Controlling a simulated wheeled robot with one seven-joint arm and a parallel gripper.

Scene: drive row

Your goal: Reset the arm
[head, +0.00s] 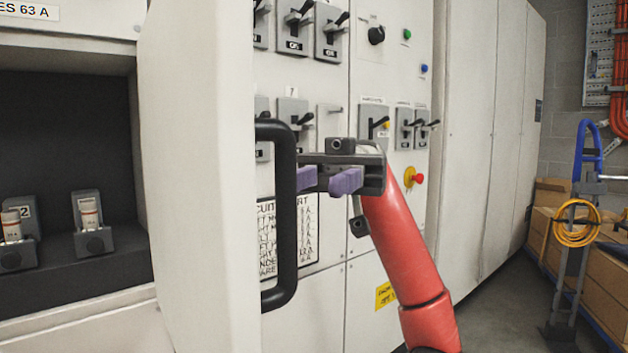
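My red arm (403,245) reaches up from the lower right of the head view. My gripper (322,180) is at its end, with two purple-tipped fingers pointing left and a visible gap between them. Nothing shows between the fingers. The fingers are in front of the cabinet panel, just right of the black bar handle (286,215) on the open white door (200,180). I cannot tell whether the left finger touches the handle.
Switch panels (305,90) with levers, knobs and a red stop button (417,178) stand behind my arm. An open compartment (65,130) with fuse holders is at left. A blue hand truck (580,200) with yellow cable and cardboard boxes (550,225) stand at right. Some floor (495,300) is clear.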

